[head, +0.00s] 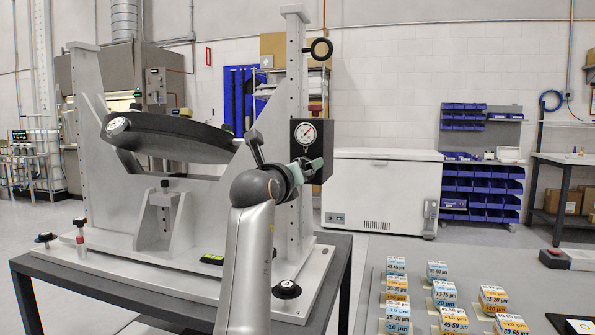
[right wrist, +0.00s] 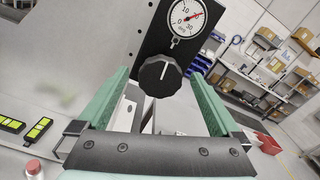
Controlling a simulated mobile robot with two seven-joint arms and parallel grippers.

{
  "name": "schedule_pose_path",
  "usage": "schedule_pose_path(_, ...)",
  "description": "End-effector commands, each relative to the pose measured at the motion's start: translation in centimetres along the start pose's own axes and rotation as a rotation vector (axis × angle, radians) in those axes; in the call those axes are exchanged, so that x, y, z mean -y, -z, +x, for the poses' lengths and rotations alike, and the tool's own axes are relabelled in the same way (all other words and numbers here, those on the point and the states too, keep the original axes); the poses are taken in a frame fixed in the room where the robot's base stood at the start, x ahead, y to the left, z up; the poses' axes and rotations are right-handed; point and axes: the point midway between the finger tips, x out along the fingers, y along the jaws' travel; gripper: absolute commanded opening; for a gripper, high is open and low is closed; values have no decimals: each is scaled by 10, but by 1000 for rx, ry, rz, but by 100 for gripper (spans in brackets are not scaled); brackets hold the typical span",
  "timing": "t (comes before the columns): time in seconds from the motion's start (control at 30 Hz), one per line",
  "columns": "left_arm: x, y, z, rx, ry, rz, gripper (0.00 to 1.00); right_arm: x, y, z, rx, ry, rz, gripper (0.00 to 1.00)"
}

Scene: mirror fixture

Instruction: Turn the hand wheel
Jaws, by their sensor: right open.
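The hand wheel (right wrist: 160,77) is a black fluted knob with a white line, mounted on a black box below a dial gauge (right wrist: 185,17) in the right wrist view. In the head view the gauge (head: 306,134) faces me on the black box (head: 299,152), and my gripper hides the knob. My right gripper (head: 314,168) has green fingers and reaches the box from the front. In the right wrist view it (right wrist: 161,80) is open, with one finger on each side of the knob and visible gaps. My left gripper is not in view.
The grey fixture (head: 88,150) carries a tilted mirror (head: 170,137) on a dark table (head: 335,262). A black ring (head: 320,49) sticks out above the box. A green-black level (head: 212,259) lies on the base. Several small labelled boxes (head: 397,288) stand on a grey surface at right.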

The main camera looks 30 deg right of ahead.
Motion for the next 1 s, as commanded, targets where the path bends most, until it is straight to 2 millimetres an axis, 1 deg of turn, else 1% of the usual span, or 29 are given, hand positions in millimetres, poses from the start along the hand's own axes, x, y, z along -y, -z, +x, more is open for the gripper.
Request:
schedule_pose_path(0.23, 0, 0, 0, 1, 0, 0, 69, 1, -1, -1, 2, 2, 0, 100)
schedule_pose_path(0.37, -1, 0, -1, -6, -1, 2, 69, 1, 0, -8, 3, 4, -1, 100)
schedule_pose_path(0.47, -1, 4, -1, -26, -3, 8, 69, 1, 0, -21, 4, 4, -1, 100)
schedule_pose_path(0.8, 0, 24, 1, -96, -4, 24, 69, 0, 0, -88, 4, 1, 0, 100)
schedule_pose_path(0.9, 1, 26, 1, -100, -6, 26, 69, 0, 0, -104, 3, 0, 0, 100)
schedule_pose_path(1.0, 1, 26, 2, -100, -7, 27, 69, 0, 0, -116, 2, 1, 0, 100)
